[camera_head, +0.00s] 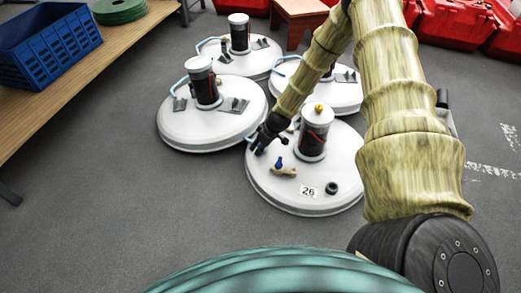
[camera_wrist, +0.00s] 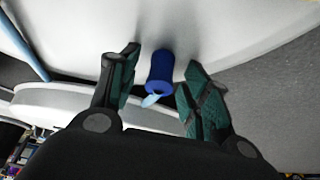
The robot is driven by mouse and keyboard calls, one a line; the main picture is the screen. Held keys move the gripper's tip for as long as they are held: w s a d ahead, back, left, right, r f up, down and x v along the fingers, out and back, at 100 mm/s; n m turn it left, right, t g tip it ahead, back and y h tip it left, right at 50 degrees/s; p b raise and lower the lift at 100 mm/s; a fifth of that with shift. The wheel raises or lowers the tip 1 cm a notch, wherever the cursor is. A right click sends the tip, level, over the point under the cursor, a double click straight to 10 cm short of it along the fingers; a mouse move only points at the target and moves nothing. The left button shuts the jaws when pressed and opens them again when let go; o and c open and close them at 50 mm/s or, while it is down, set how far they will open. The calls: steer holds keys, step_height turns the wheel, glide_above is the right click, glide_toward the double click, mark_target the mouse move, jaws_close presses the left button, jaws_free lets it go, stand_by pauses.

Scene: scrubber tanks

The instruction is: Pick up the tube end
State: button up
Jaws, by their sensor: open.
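A dark blue cylinder with a short light blue piece sticking out, which looks like the tube end (camera_wrist: 161,68), lies against a white tank surface in the wrist view. My gripper (camera_wrist: 158,85) is open, with one dark green-padded finger on each side of it and gaps visible. Nothing is held. In the head view my gripper (camera_head: 258,146) reaches down at the left side of the white tank marked 26 (camera_head: 270,195). There the tube end is not clearly visible and may be hidden by the gripper.
A brass fitting with a blue part (camera_head: 283,168) and a black cap (camera_head: 331,188) sit on the near tank, beside its upright dark cylinder (camera_head: 314,140). Other white tanks (camera_head: 190,135) stand close behind. A wooden bench (camera_head: 110,50) holds a blue crate (camera_head: 50,45). Grey floor is clear at left.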

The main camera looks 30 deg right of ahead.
steer(key=c, duration=0.9)
steer(key=shift+r, duration=0.15)
step_height(320, 180, up, 12)
steer(key=p, duration=0.8)
steer(key=shift+r, duration=0.15)
